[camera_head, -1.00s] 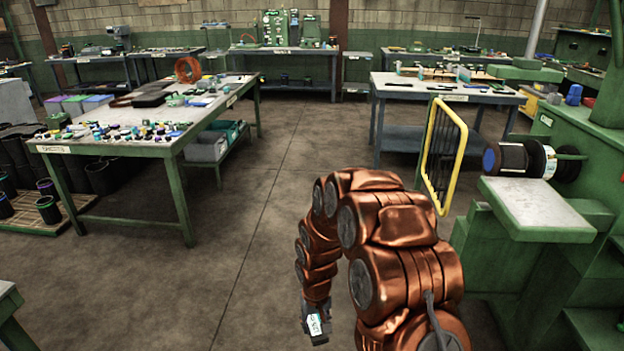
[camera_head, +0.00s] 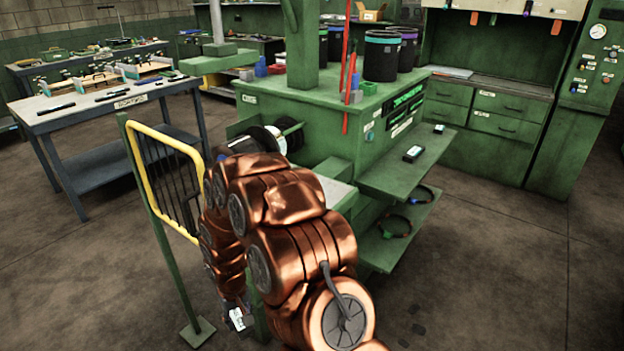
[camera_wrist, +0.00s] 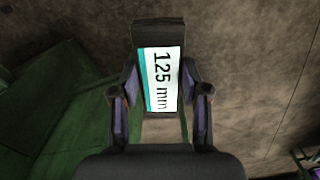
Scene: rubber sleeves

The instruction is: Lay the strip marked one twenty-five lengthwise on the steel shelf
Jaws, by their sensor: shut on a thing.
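In the wrist view, a dark strip (camera_wrist: 163,80) with a white and teal label reading "125 mm" sits between the fingers of my gripper (camera_wrist: 160,110). The gripper is shut on it. In the head view, my gripper (camera_head: 234,308) hangs low at the front left of the green machine, and the white label of the strip (camera_head: 238,319) shows there, above the floor. A green upper shelf (camera_head: 385,180) sticks out from the machine's right side. The gripper is apart from this shelf.
A lower shelf (camera_head: 372,250) holds dark rings. A yellow-framed guard (camera_head: 136,160) on a post stands left of my arm. The green machine (camera_head: 335,125) fills the middle, with a pale plate (camera_head: 336,190) partly behind my arm. Floor (camera_head: 490,270) at the right is clear.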

